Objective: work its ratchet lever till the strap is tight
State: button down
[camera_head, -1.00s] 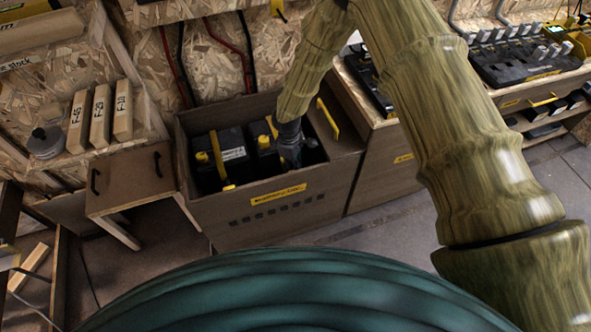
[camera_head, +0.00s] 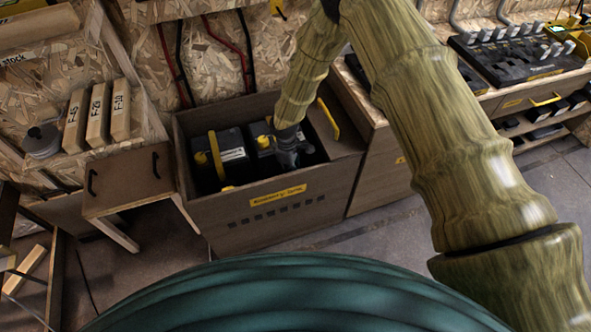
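My gripper (camera_head: 290,155) reaches down into an open wooden box (camera_head: 275,208) with a yellow label on its front. It is at the right one of two black batteries (camera_head: 265,139), and my wrist hides part of that battery. The left battery (camera_head: 229,155) has a yellow strap (camera_head: 216,157) running over its top. Yellow parts also show on top of the right battery beside my gripper. The ratchet lever cannot be made out. The fingers are dark and small in the shaded box, so what they touch cannot be told.
A small wooden table (camera_head: 128,181) stands left of the box. A shelf with labelled wooden blocks (camera_head: 98,116) is at the left. A workbench with black equipment (camera_head: 520,50) is at the right.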

jog(key=shift+w+a+r, duration=0.2)
jog(key=shift+w+a, duration=0.05)
jog(key=shift+a, duration=0.3)
jog(key=shift+w+a+r, duration=0.15)
jog(key=shift+w+a, duration=0.05)
jog(key=shift+a, duration=0.35)
notch_tip(320, 180, up, 12)
jog(key=a, duration=0.1)
jog(key=shift+w, duration=0.25)
jog(key=shift+s+d+p, duration=0.1)
jog(key=shift+s+p, duration=0.05)
jog(key=shift+p, duration=0.45)
